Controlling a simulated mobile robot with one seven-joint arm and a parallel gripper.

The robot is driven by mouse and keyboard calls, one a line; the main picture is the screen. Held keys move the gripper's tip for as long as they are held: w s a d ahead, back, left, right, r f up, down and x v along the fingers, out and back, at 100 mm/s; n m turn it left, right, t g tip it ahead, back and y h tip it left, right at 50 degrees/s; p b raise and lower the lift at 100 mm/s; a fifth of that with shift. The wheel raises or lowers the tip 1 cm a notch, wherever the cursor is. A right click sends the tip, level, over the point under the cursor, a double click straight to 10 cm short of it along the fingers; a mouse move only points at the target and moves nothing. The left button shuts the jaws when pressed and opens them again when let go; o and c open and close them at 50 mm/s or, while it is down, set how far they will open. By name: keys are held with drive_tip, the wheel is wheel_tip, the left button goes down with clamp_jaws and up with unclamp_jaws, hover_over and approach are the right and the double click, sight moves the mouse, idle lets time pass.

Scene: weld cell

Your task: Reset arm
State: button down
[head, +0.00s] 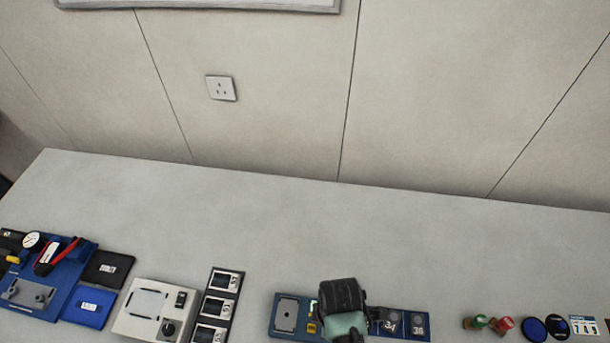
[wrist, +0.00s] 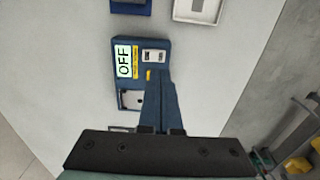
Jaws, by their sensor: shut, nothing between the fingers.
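My gripper (head: 342,296) shows in the head view as a dark and pale-green shape above the front of the bench. It covers part of a blue device below it. In the wrist view my gripper's fingers (wrist: 160,80) are together with nothing between them. They point at a dark blue box (wrist: 125,47) with a lit display reading OFF, a white panel and a small yellow part. Whether the fingertips touch the box, I cannot tell. The fingers hide its lower right part.
Along the grey bench (head: 300,215) front stand a blue tray of tools (head: 60,295), a white device (head: 150,310), a panel of three meters (head: 218,308), a blue plate (head: 288,314), numbered dials (head: 418,322) and small round items (head: 533,328). The bench behind them is clear up to the wall.

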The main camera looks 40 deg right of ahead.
idle(0.6)
drive_tip(key=w+r+m+t+h+b, duration=0.15)
drive_tip(key=w+r+t, duration=0.35)
drive_tip(key=w, duration=0.5)
drive_tip(key=w+r+m+t+h+b, duration=0.1)
drive_tip(key=w+r+t+b, duration=0.15)
drive_tip(key=w+r, duration=0.65)
drive_tip(key=w+a+r+m+t+h+b, duration=0.1)
drive_tip(key=w+a+r+t+b, duration=0.15)
drive_tip(key=w+r, duration=0.4)
drive_tip(key=w+a+r+m+t+b, duration=0.1)
drive_tip(key=w+r+t, duration=0.2)
drive_tip(key=r, duration=0.6)
drive_tip(key=a+r+t+b, duration=0.2)
drive_tip(key=a+r+t, duration=0.2)
drive_tip(key=r, duration=0.8)
drive_tip(key=s+a+r+m+t+y+b, duration=0.1)
drive_tip(key=s+a+r+t, duration=0.2)
drive_tip(key=r, duration=0.4)
drive_tip(key=s+a+r+m+t+y+b, duration=0.1)
drive_tip(key=s+a+r+t+b, duration=0.1)
drive_tip(key=s+a+r+t, duration=0.2)
drive_tip(key=s+a+r+m+t+y+b, duration=0.1)
drive_tip(key=s+a+r+t, duration=0.2)
drive_tip(key=s+r, duration=0.3)
wheel_tip(320, 180, up, 6)
drive_tip(key=shift+s+a+f, duration=0.15)
drive_tip(key=shift+s+a, duration=0.1)
drive_tip(key=shift+s, duration=0.15)
drive_tip(key=shift+m+y, duration=0.25)
